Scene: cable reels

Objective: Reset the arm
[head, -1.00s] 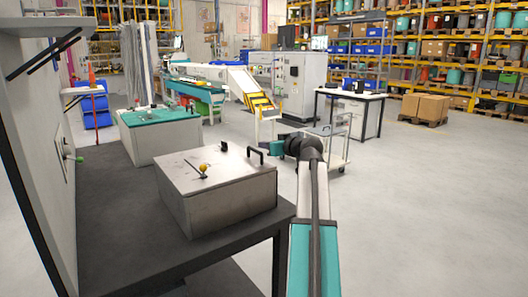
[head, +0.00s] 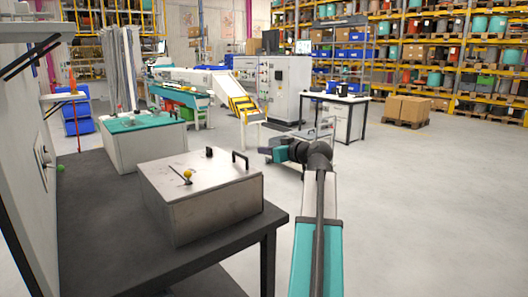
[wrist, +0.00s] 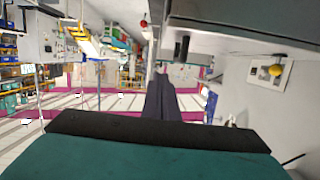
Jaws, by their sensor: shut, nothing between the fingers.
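My arm reaches up from the bottom of the head view, with its end bent to the left. My gripper (head: 266,151) is small and dark there, right of the grey metal box and clear of it. In the wrist view my gripper (wrist: 160,82) shows as dark fingers held together with nothing between them. The grey metal box (head: 205,205) has a black handle and a yellow-knobbed lever on its lid.
The box stands on a dark table (head: 95,235), with a teal-topped box (head: 135,122) behind it. A trolley (head: 325,140) stands just beyond my gripper. A white table (head: 340,98) and cartons (head: 408,108) are farther back. The floor at right is clear.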

